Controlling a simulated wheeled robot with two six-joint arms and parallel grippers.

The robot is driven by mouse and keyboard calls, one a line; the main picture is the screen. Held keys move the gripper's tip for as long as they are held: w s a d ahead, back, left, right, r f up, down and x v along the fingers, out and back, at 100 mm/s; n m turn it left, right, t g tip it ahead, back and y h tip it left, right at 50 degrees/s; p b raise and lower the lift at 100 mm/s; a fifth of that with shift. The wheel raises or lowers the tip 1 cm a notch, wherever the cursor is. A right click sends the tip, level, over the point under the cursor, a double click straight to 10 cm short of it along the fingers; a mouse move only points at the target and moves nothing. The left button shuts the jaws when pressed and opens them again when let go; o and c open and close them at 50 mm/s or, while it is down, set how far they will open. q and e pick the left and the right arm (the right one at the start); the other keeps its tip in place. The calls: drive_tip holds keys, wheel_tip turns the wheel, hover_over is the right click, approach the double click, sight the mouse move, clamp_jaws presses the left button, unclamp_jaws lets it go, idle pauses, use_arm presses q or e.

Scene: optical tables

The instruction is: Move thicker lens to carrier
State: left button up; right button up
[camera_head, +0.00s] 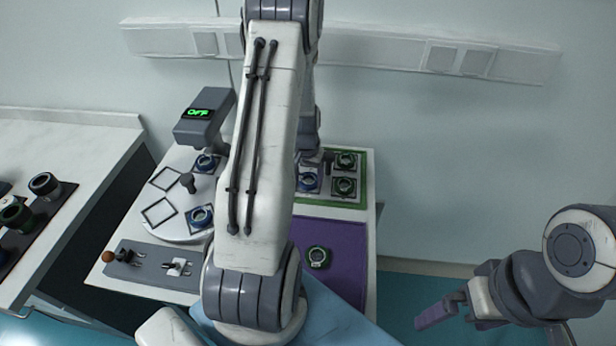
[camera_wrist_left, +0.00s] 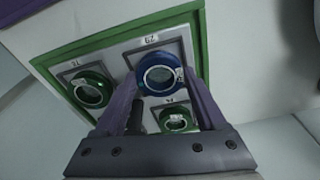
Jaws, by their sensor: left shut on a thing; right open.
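A blue-ringed lens (camera_wrist_left: 160,75) sits between the purple fingertips of my left gripper (camera_wrist_left: 162,78), which is shut on it. In the head view this lens (camera_head: 308,182) is at the left of the green-bordered tray (camera_head: 368,165), just below my left gripper (camera_head: 318,162), partly hidden by the arm. I cannot tell whether it rests in its square or is slightly lifted. Two green-ringed lenses, (camera_head: 346,160) and (camera_head: 344,187), lie in the tray's other squares. My right gripper (camera_head: 442,310) is open and empty, off the table at lower right. I cannot tell which part is the carrier.
A white round plate (camera_head: 180,228) at left holds two blue-ringed lenses, (camera_head: 205,163) and (camera_head: 200,217), and two empty square frames. A grey device (camera_head: 205,117) reads OFF. A green-ringed lens (camera_head: 318,257) lies on a purple mat (camera_head: 345,270). Another table with several lenses is far left.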

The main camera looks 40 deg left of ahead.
sight(307, 183)
use_arm(q)
drive_tip(key=o, duration=1.4)
drive_tip(key=shift+s+d+f, duration=0.15)
drive_tip(key=shift+s+f, duration=0.05)
drive_tip(key=shift+f, duration=0.45)
drive_tip(key=shift+c, duration=0.2)
drive_tip(key=shift+r+p, duration=0.3)
drive_tip(key=shift+r, duration=0.05)
wheel_tip(307, 183, up, 13)
drive_tip(key=b, duration=0.1)
drive_tip(key=shift+s+f, duration=0.2)
drive_tip(key=shift+s, duration=0.25)
drive_tip(key=shift+d+f, duration=0.1)
drive_tip(key=f, duration=0.3)
drive_tip(key=f+p, duration=0.1)
drive_tip(key=f, duration=0.3)
drive_tip(key=w+f, duration=0.1)
drive_tip(key=f, duration=0.3)
drive_tip(key=shift+w+a+f, duration=0.1)
drive_tip(key=shift+a+f, duration=0.1)
drive_tip(key=shift+f, duration=0.65)
